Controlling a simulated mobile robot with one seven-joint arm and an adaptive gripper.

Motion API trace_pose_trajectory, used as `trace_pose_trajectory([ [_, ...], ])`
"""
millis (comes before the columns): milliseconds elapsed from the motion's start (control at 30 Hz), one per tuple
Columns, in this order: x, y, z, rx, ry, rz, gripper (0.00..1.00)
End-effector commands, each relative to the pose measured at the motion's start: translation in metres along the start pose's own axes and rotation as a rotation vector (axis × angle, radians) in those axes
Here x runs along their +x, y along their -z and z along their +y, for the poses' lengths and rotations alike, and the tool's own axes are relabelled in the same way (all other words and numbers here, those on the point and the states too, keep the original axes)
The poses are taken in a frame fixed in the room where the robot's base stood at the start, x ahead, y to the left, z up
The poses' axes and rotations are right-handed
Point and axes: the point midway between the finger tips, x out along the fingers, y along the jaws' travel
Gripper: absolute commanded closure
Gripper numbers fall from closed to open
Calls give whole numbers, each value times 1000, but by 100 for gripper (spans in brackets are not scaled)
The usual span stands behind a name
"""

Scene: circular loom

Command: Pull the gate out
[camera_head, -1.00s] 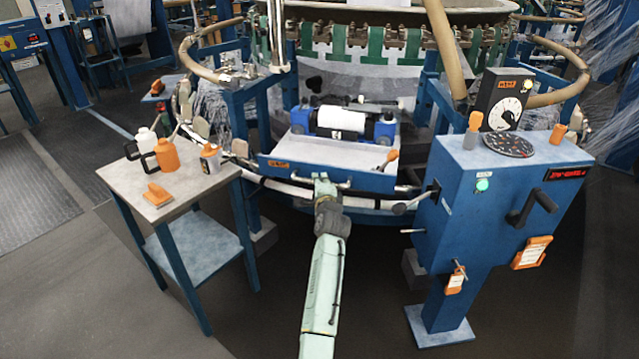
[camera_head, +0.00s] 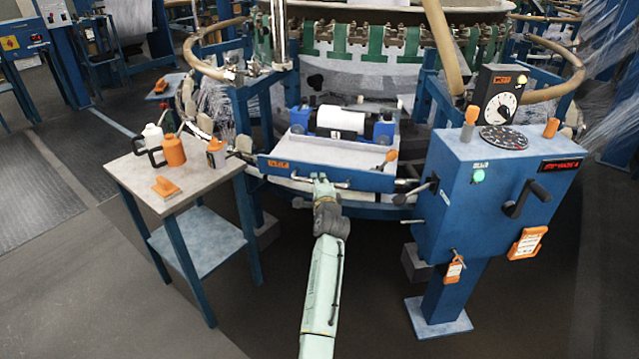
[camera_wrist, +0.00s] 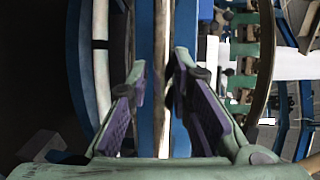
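The gate seems to be the blue front panel (camera_head: 275,168) with an orange label, at the front of the loom under a grey tray. A thin bar handle (camera_head: 345,184) runs along its face. Contact is not clear.
A blue control cabinet (camera_head: 500,195) with a crank stands close on the right. A side table (camera_head: 205,185) with orange and white containers stands on the left. A roller unit (camera_head: 342,120) sits behind the panel. The floor in front is clear beside my arm.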

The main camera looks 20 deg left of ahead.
Motion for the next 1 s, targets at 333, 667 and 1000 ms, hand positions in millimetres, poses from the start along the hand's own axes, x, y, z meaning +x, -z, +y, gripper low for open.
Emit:
trace_pose_trajectory([
  [333,0,0,-2,1,3,1,65],
  [667,-11,1,-2,0,5,2,65],
  [1000,-77,0,0,-1,4,2,65],
])
